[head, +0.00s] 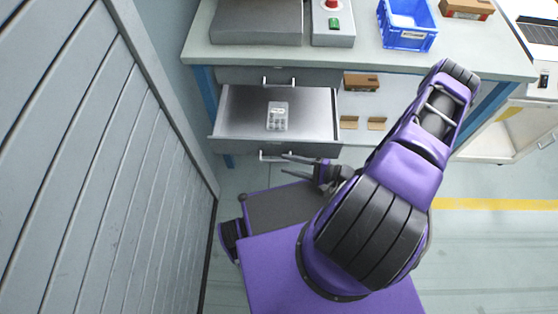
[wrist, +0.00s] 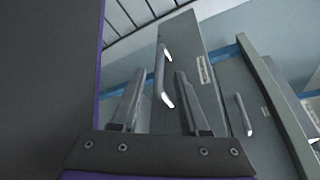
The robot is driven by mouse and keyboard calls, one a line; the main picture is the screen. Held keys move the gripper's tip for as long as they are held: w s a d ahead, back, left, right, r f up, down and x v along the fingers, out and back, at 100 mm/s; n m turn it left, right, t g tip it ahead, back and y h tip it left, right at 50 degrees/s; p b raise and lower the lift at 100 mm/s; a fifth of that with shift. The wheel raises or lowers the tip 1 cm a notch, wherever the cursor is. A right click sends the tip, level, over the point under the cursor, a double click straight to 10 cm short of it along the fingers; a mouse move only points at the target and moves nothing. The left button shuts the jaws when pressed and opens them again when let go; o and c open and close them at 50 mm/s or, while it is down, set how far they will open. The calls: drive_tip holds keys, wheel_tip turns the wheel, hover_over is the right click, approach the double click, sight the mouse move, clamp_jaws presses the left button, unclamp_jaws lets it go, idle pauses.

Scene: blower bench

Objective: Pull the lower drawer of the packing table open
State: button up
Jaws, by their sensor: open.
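The packing table (head: 420,66) has two drawers under its left side. The lower drawer (head: 240,122) stands out from the table, open at the top, with a small clear pack (head: 277,116) inside. Its front bears a light bar handle (head: 268,157). In the wrist view the drawer front (wrist: 186,40) and its handle (wrist: 161,75) show ahead. My gripper (head: 286,163) is open at the right end of that handle. In the wrist view the handle appears between the fingers of my gripper (wrist: 159,77); I cannot tell whether it touches them.
The upper drawer (head: 240,75) is shut, with its own handle (head: 279,82). A slatted grey wall (head: 100,150) stands close on the left. A blue crate (head: 408,38) and a red-button box (head: 333,38) stand on the tabletop. Small brown boxes (head: 361,82) lie on the shelf right of the drawers.

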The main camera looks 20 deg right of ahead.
drive_tip(key=v, duration=1.2)
drive_tip(key=shift+s+d, duration=0.2)
drive_tip(key=shift+d, duration=0.1)
drive_tip(key=shift+r, duration=0.1)
